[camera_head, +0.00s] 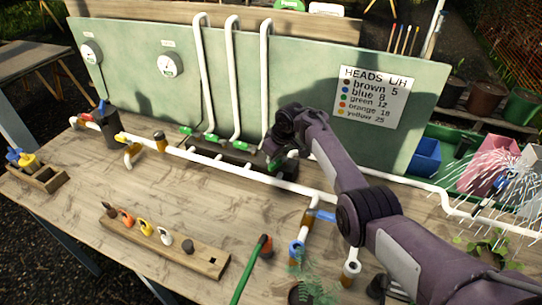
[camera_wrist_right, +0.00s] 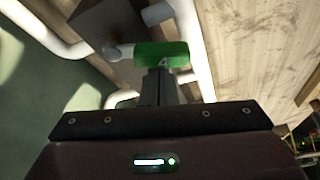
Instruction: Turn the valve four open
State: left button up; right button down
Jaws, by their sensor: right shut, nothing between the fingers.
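Valve four has a green handle marked 4, seen close up in the right wrist view (camera_wrist_right: 150,55). It lies across the picture just beyond my right fingertips. In the head view, a green handle (camera_head: 277,161) beside my right gripper seems to be it, partly hidden by the gripper. My right gripper (camera_wrist_right: 160,78) is shut and empty, its fingertips at the handle's near edge; I cannot tell whether they touch it. It also shows in the head view (camera_head: 283,150), pointing down at the manifold. My left gripper is not in view.
Other green valve handles (camera_head: 212,138) sit left along the dark manifold, below tall white pipes (camera_head: 232,80). The green backboard (camera_head: 130,75) stands close behind. A wooden rack (camera_head: 190,262) with colored heads lies in front. Water sprays from a sprinkler at right (camera_head: 508,175).

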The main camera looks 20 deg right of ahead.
jog(key=shift+s+d+r+n+g, duration=0.15)
jog(key=shift+s+n, duration=0.2)
jog(key=shift+n, duration=0.2)
jog(key=shift+s+d+n+g, duration=0.15)
jog(key=shift+s+n, duration=0.15)
jog(key=shift+n, duration=0.25)
jog(key=shift+s+n+y+b, duration=0.2)
jog(key=shift+n+y+b, duration=0.15)
jog(key=shift+n, duration=0.35)
